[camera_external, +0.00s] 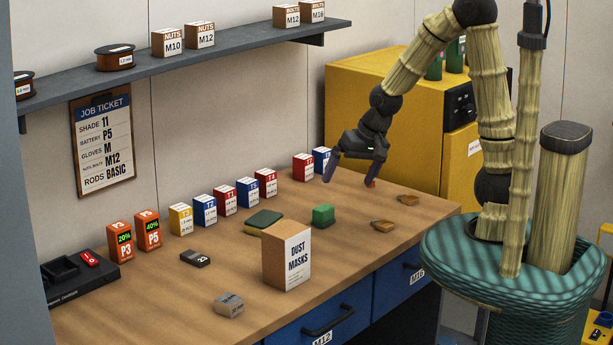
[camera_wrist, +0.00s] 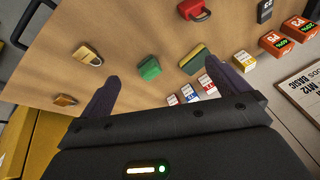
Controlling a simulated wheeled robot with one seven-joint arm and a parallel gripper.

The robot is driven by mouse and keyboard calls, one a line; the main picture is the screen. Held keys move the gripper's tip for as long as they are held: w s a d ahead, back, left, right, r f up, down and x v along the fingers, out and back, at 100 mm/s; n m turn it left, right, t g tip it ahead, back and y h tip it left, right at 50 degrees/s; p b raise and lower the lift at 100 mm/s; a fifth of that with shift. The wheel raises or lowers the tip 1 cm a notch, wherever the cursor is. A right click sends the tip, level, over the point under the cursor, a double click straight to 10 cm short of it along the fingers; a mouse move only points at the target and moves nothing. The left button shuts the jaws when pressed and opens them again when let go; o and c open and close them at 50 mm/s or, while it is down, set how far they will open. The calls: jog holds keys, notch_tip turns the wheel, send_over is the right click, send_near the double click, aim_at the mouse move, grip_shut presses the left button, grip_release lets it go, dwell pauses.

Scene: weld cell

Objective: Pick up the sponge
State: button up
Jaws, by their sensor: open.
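The sponge (camera_external: 263,221) lies flat on the workbench, dark green on top with a yellow layer below. It sits behind the dust masks box, whose top corner is close to it in the external view. It also shows in the wrist view (camera_wrist: 194,60), right of centre and near the right finger. My gripper (camera_external: 350,179) is open and empty above the bench's far right part, away from the sponge. Its two fingers (camera_wrist: 168,76) are spread wide in the wrist view. Nothing is between them at the tips.
A green block (camera_external: 323,216) lies right of the sponge. A dust masks box (camera_external: 287,257) stands in front. Two brass padlocks (camera_external: 383,226) lie farther right. Several small boxes (camera_external: 224,201) line the back. A red item (camera_wrist: 195,10) shows in the wrist view. A shelf (camera_external: 190,62) runs above.

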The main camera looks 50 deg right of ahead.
jog(key=w+a+f+m+t+y, duration=0.3)
jog(key=w+a+m+t, duration=0.1)
jog(key=w+a+m, duration=0.75)
jog(key=w+d+r+m+t+h, duration=0.2)
jog(key=w+d+r+m+t, duration=0.4)
jog(key=m, duration=1.2)
jog(key=g, duration=0.1)
send_over(264, 223)
jog(key=s+d, duration=0.2)
jog(key=d, duration=0.1)
notch_tip(264, 223, down, 11)
jog(key=shift+s+f, duration=0.1)
jog(key=shift+f, duration=0.1)
jog(key=shift+f+p, duration=0.4)
jog(key=shift+f, duration=1.3)
